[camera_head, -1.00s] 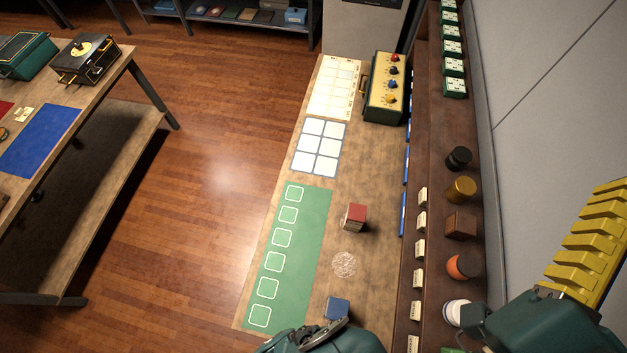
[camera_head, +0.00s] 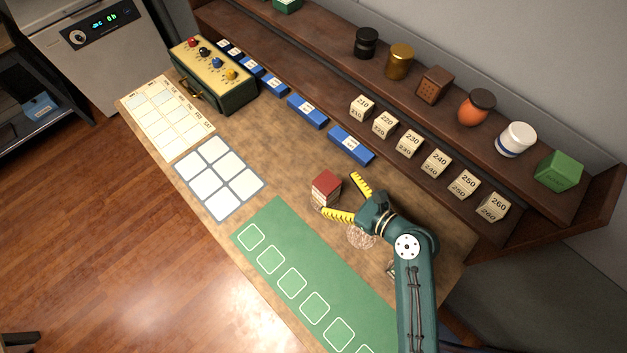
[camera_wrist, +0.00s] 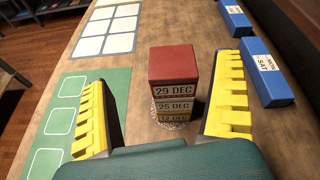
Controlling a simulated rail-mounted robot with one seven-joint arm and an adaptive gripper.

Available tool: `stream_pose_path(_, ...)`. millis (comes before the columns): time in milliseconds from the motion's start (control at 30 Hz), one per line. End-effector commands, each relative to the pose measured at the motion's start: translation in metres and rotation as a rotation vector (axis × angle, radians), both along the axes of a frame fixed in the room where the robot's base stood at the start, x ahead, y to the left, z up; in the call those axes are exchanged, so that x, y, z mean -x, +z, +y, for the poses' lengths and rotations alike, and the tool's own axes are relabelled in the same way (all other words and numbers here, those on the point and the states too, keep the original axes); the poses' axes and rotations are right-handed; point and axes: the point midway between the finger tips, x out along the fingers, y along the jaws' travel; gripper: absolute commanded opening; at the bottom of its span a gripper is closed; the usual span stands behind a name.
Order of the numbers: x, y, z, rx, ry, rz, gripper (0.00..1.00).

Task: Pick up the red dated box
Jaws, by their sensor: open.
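In the wrist view my gripper's fingers (camera_wrist: 160,108) lie left and right of the box, with clear gaps on both sides. No touch shows.
A speckled round patch (camera_head: 361,236) lies beside the box under my gripper. A green mat (camera_head: 291,262) and a white-squared grid (camera_head: 219,177) lie left of it. Blue blocks (camera_head: 350,145) and numbered cream blocks (camera_head: 411,144) line the shelf side on the right.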

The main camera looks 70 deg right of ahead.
Motion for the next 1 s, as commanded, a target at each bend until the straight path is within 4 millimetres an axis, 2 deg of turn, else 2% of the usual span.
stream_pose_path(33, 0.01, -0.016, 0.0, -0.079, -0.048, -0.032, 0.96)
stream_pose_path(100, 0.012, -0.022, -0.001, -0.138, -0.077, -0.058, 0.96)
stream_pose_path(267, -0.006, -0.028, -0.008, -0.151, -0.077, -0.061, 0.96)
stream_pose_path(533, -0.042, -0.04, -0.03, -0.147, -0.077, -0.058, 0.96)
stream_pose_path(800, -0.048, -0.042, -0.033, -0.147, -0.08, -0.059, 0.96)
stream_pose_path(833, -0.048, -0.042, -0.033, -0.146, -0.08, -0.058, 0.95)
stream_pose_path(1000, -0.048, -0.042, -0.033, -0.146, -0.08, -0.058, 0.62)
